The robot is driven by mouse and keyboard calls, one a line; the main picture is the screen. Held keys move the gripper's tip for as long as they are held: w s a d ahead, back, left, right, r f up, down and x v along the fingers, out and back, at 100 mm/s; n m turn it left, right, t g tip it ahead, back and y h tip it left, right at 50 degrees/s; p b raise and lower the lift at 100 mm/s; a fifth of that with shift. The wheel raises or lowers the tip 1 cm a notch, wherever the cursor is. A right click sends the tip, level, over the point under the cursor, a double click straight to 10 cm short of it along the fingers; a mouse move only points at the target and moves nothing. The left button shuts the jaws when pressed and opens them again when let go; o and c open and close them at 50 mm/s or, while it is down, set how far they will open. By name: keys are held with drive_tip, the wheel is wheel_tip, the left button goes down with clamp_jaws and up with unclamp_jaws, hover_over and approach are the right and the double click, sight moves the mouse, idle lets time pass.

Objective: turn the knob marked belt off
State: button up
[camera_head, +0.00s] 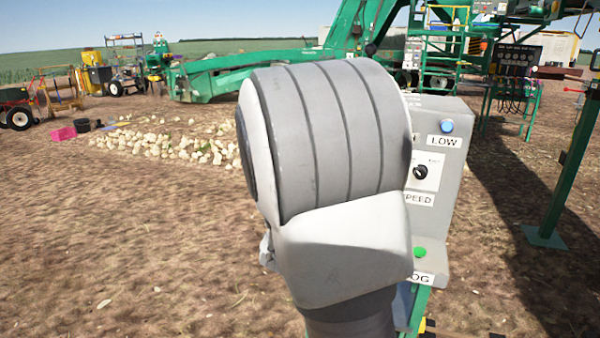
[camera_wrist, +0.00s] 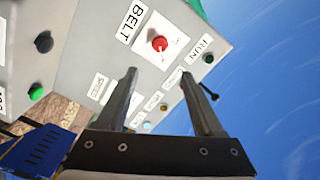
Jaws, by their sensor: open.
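The belt knob (camera_wrist: 159,43) is a red knob on a white plate beside the label "BELT" on a grey control panel (camera_wrist: 75,60). It shows in the wrist view, where the panel appears turned on its side. My gripper (camera_wrist: 158,78) is open, its two dark fingers pointing toward the panel just below the red knob in the picture. Nothing is between the fingers except the panel behind. In the head view my arm covers most of the control box (camera_head: 452,190), and the belt knob and my gripper are hidden there.
A green button (camera_wrist: 208,59) by "RUN" and a small black lever (camera_wrist: 208,90) sit near the right finger. A black speed knob (camera_head: 420,172), a blue button (camera_head: 447,126) and a green button (camera_head: 420,251) are on the box. Onions (camera_head: 200,148) lie on the ground left.

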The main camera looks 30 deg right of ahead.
drive_tip(key=b+x, duration=0.1)
drive_tip(key=x, duration=1.6)
drive_tip(key=shift+d+r, duration=0.2)
drive_tip(key=shift+d, duration=0.1)
clamp_jaws()
